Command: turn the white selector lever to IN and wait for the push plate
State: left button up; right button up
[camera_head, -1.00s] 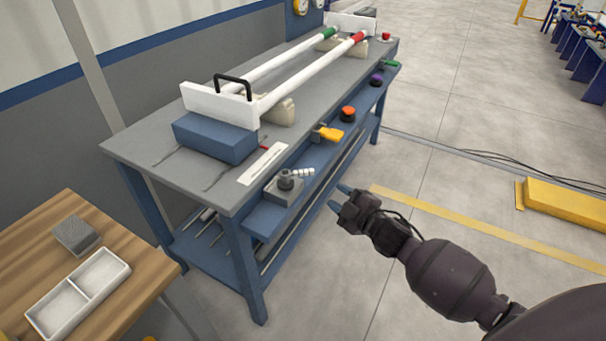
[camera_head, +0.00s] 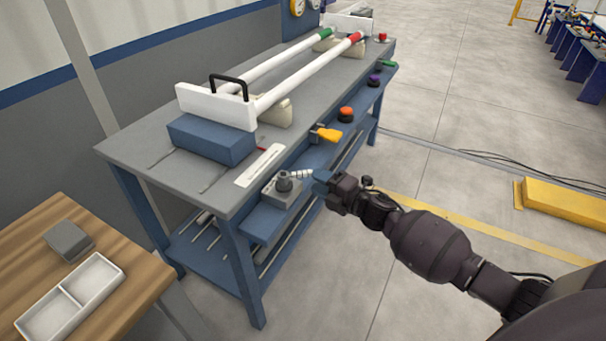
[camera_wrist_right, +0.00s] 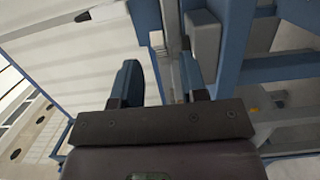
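The white selector lever (camera_head: 300,174) sticks out to the right from a grey selector block (camera_head: 281,193) on the blue front shelf of the bench. My right gripper (camera_head: 320,182) is close to the lever's free end, coming from the right. In the right wrist view its two blue fingers (camera_wrist_right: 160,85) stand apart, so it is open, with nothing clearly held. Whether a finger touches the lever cannot be told. A white plate with a black handle (camera_head: 216,105) stands at the near end of two white pipes; which part is the push plate cannot be told. My left gripper is not in view.
An orange-yellow lever (camera_head: 328,134) and orange (camera_head: 345,113) and purple (camera_head: 374,81) knobs sit farther along the shelf. A wooden table with a white two-part tray (camera_head: 70,299) is at lower left.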

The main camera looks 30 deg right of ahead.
aim_at(307, 175)
jog(key=shift+b+x, duration=0.35)
jog(key=shift+x, duration=2.35)
jog(key=shift+c, duration=0.4)
grip_shut()
